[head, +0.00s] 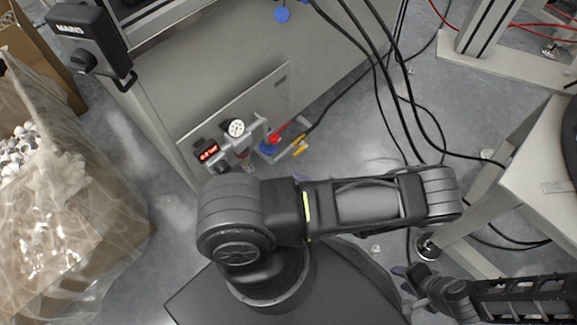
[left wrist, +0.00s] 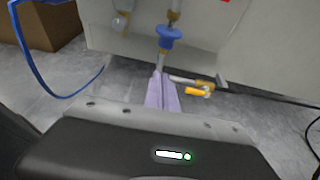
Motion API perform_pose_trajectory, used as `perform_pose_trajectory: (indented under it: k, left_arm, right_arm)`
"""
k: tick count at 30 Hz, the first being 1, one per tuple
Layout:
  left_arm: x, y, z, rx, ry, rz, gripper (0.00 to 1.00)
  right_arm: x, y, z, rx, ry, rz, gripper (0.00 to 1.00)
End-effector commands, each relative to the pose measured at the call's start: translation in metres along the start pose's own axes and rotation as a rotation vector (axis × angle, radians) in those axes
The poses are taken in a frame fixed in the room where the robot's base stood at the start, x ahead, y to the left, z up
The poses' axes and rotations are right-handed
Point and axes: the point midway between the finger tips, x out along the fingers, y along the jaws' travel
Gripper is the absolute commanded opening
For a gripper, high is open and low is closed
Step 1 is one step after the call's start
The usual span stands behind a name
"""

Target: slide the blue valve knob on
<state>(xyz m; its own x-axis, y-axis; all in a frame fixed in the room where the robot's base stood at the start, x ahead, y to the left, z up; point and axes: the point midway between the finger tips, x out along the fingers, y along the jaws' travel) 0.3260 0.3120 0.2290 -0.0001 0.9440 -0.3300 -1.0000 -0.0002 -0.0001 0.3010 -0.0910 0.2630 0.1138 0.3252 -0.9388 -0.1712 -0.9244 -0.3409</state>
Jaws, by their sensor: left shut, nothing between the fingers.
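A blue valve knob (left wrist: 169,34) shows at the top centre of the left wrist view, on a fitting with a brass part above it. In the head view a blue part (head: 267,149) sits low on the panel beside a red one; I cannot tell whether it is the same knob. My left gripper (left wrist: 160,76) is shut and empty, its pale purple fingers pointing at the fitting, with the tips just below the knob in the picture. Contact cannot be told.
An orange handle (left wrist: 198,92) is right of my left fingertips. A pressure gauge (head: 235,128) and a red display (head: 207,150) are on the panel. A bag-lined carton (head: 75,235) stands left. Black cables (head: 405,95) hang at the right. Open floor lies beyond the panel.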

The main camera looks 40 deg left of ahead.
Motion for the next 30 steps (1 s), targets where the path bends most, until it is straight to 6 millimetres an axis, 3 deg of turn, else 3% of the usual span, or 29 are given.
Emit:
perform_pose_trajectory:
  k: [8, 18, 24, 30]
  left_arm:
    - [0.035, 0.000, -0.002, 0.001, -0.002, 0.001, 0.00]
    - [0.099, 0.000, 0.001, 0.001, -0.002, 0.001, 0.00]
    - [0.086, -0.001, 0.029, -0.001, 0.001, -0.001, 0.00]
    - [0.083, 0.000, 0.038, 0.000, 0.001, 0.000, 0.00]
  right_arm:
    - [0.011, 0.004, -0.001, 0.001, 0.005, 0.000, 0.36]
    - [0.030, 0.009, -0.003, 0.003, 0.014, 0.001, 0.36]
    - [0.030, 0.009, -0.003, 0.002, 0.016, 0.001, 0.36]
    - [0.030, 0.009, -0.004, 0.002, 0.016, 0.001, 0.36]
